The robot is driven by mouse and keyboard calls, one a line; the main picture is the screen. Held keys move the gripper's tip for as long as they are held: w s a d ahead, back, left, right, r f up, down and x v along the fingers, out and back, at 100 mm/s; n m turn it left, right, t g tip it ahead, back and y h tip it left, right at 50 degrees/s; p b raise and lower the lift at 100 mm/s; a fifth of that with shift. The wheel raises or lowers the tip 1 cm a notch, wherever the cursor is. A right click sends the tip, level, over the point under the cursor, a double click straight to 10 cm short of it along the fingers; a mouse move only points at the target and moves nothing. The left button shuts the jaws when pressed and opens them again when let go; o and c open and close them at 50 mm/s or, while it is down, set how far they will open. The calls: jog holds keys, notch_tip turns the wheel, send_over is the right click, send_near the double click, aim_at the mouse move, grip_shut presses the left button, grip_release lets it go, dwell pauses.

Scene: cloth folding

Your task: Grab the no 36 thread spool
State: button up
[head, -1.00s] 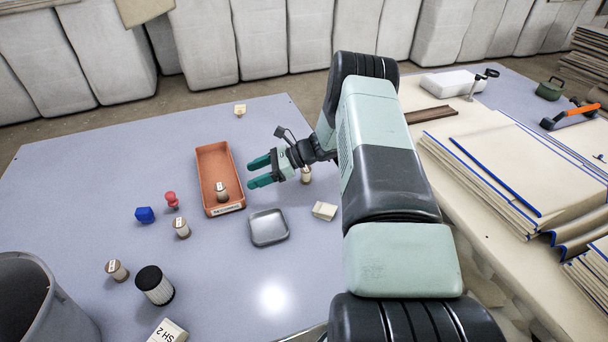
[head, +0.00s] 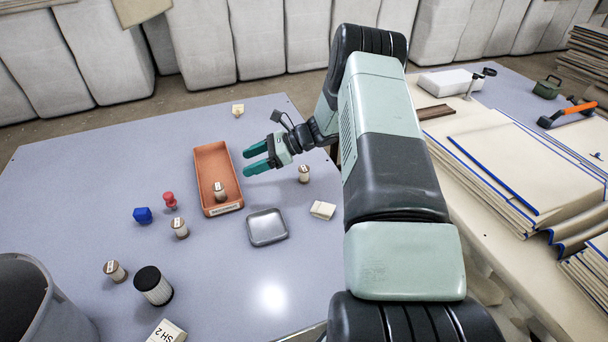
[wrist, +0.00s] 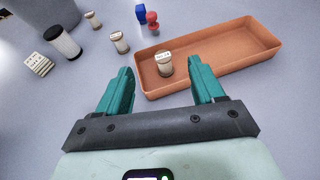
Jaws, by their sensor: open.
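Several thread spools with white labels stand about; their numbers are too small to read, so I cannot tell which is no 36. One spool (head: 219,192) stands in the orange tray (head: 233,178), and it also shows in the wrist view (wrist: 164,64). Another spool (head: 180,228) stands left of the tray, one (head: 115,271) is at the lower left, and one (head: 304,174) is at the right, near my arm. My gripper (head: 256,159) is open and empty, right of the tray. In the wrist view my gripper (wrist: 165,80) has its fingers spread, with the tray ahead.
A grey metal dish (head: 267,227) and a pale block (head: 322,210) lie right of the tray. A blue object (head: 142,215), a red pin-like object (head: 170,200), a black-topped cylinder (head: 153,286) and a grey bin (head: 30,300) are at the left. The back left table is clear.

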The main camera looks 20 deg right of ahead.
notch_tip(320, 180, up, 7)
jog(key=s+d+f+n+g+h, duration=0.1)
jog(key=s+f+n+g+h, duration=0.2)
jog(key=n, duration=0.3)
jog(key=s+d+f+n+g+h, duration=0.1)
jog(key=s+f+n+g+h, duration=0.2)
jog(key=s+f+n+h, duration=0.1)
jog(key=s+f+n+g+h, duration=0.3)
jog(key=s+n+h, duration=0.3)
jog(key=n, duration=0.3)
jog(key=shift+d+f, duration=0.4)
jog(key=shift+f, duration=0.05)
jog(key=w+d+r+n+t+h, duration=0.4)
jog(key=w+r+n+t+h, duration=0.7)
jog(key=n, duration=1)
jog(key=g+h, duration=0.2)
jog(key=h, duration=0.1)
send_near(304, 174)
jog(key=shift+w+d+f, duration=0.15)
jog(key=shift+w+d, duration=0.35)
jog(key=shift+w, duration=0.05)
jog(key=shift+w+d+f, duration=0.15)
jog(key=shift+w+d, duration=0.4)
jog(key=x, duration=1)
jog(key=shift+d+f, duration=0.2)
jog(key=shift+f, duration=0.25)
jog(key=c, duration=1)
